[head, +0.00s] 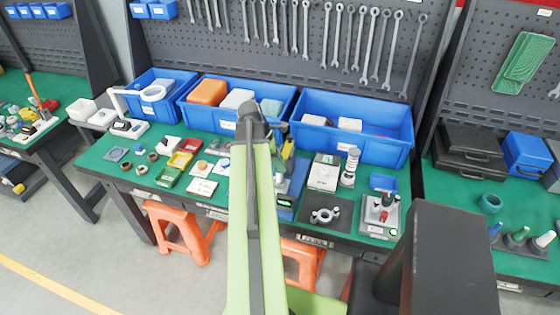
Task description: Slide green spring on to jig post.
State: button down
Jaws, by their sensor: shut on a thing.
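My arm, with lime-green and dark links, rises through the middle of the head view and covers part of the bench. My gripper does not show clearly; it is hidden by or lost behind the arm. I cannot make out the green spring with certainty. A pale ribbed, coil-like upright piece (350,165) stands on the bench right of the arm. I cannot tell whether it is the jig post. A grey fixture (379,221) with a dark and red upright part stands at the bench's right end.
Blue bins (352,146) line the back of the green bench, below hanging wrenches (336,38). A metal ring-like part (325,216) lies on a dark plate. Several small parts and trays crowd the left half. Orange stools (178,222) stand below. A dark block (455,255) fills the lower right.

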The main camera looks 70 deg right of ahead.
jog(key=shift+f+b, duration=0.75)
dwell(0.8)
jog(key=c, duration=0.9)
grip_release()
jog(key=shift+r, duration=0.1)
notch_tip(320, 180, up, 7)
jog(key=p, duration=0.7)
